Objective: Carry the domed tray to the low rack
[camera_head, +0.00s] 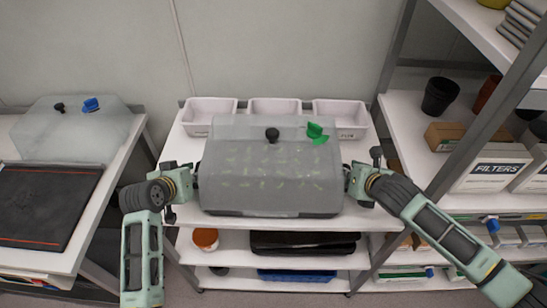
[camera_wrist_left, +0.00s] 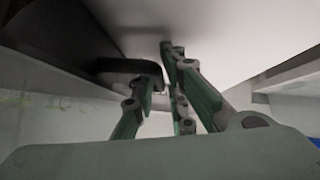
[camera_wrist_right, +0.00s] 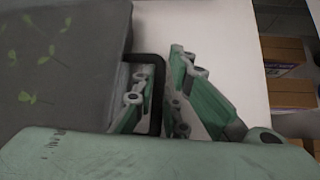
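The domed tray has a cloudy clear lid (camera_head: 270,175) over small green seedlings. A black knob (camera_head: 272,134) and a green vent (camera_head: 316,133) top the lid. The tray is level above the top of the white rack (camera_head: 180,150); I cannot tell whether it rests there. My left gripper (camera_head: 192,183) is at its left side, fingers closed around a black loop handle (camera_wrist_left: 125,66). My right gripper (camera_head: 352,180) is at its right side, fingers closed around the other handle (camera_wrist_right: 157,90), one finger inside the loop. The tray's base is mostly hidden.
Several white bins (camera_head: 275,108) line the rack's back edge. Lower shelves hold an orange-lidded tub (camera_head: 205,238), black trays (camera_head: 305,243) and a blue tray (camera_head: 296,275). Another dome (camera_head: 72,130) and a black mat (camera_head: 45,205) lie on the left table. A shelf post (camera_head: 500,110) stands right.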

